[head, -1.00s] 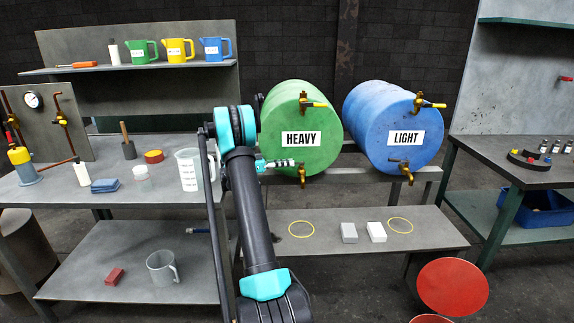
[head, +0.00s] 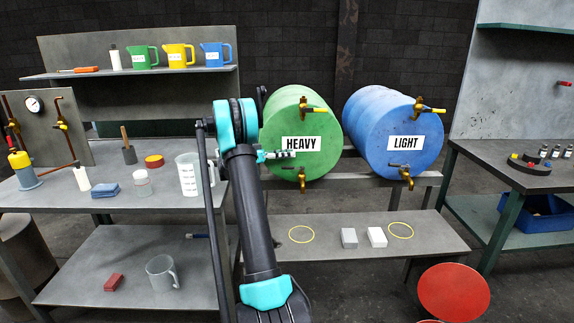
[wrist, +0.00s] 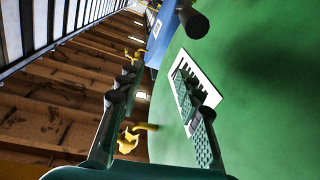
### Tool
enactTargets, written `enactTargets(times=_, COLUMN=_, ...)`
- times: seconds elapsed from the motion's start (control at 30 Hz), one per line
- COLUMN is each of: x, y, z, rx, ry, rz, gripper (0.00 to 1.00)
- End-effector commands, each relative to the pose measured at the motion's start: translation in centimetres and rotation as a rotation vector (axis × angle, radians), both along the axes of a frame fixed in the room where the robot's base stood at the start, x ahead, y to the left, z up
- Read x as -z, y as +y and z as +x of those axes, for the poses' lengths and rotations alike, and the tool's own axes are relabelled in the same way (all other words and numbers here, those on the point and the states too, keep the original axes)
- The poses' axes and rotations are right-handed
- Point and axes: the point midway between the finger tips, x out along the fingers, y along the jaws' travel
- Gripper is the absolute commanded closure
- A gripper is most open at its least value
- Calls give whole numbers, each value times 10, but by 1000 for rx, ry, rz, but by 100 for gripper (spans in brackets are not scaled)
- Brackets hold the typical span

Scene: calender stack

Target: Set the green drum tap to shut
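The green drum (head: 275,120), labelled HEAVY, lies on its side on a rack. Its upper brass tap (head: 307,107) has a yellow-ended lever pointing right. My gripper (head: 287,154) is in front of the drum's lower left, pointing right, just above the lower lever. In the wrist view my gripper (wrist: 160,118) has its fingers apart, with the green drum face (wrist: 245,95) behind; a yellow-levered tap (wrist: 130,138) shows beyond the left finger. I see nothing gripped.
The blue drum (head: 380,125), labelled LIGHT, lies to the right with similar upper and lower taps. A bench (head: 140,207) with a jug and small items stands left. A low shelf (head: 350,220) below the drums holds two blocks. A dark round-ended bar (wrist: 193,22) shows in the wrist view.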

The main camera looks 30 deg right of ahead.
Motion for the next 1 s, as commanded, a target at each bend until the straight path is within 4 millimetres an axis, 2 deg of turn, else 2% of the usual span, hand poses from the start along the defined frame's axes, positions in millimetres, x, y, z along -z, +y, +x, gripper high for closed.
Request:
enactTargets(times=0.1, x=-18, y=0, z=0, rx=0, ry=0, rz=0, gripper=65)
enactTargets(times=0.23, x=-29, y=0, z=0, rx=0, ry=0, rz=0, gripper=65)
enactTargets(times=0.57, x=-33, y=0, z=0, rx=0, ry=0, rz=0, gripper=65)
enactTargets(times=0.73, x=-32, y=5, z=-4, rx=-14, ry=12, rz=36, gripper=86)
enactTargets(times=0.83, x=-29, y=16, z=-12, rx=-53, ry=48, rz=123, gripper=98)
enactTargets(times=1.0, x=-15, y=56, z=-40, rx=-186, ry=150, rz=367, gripper=100)
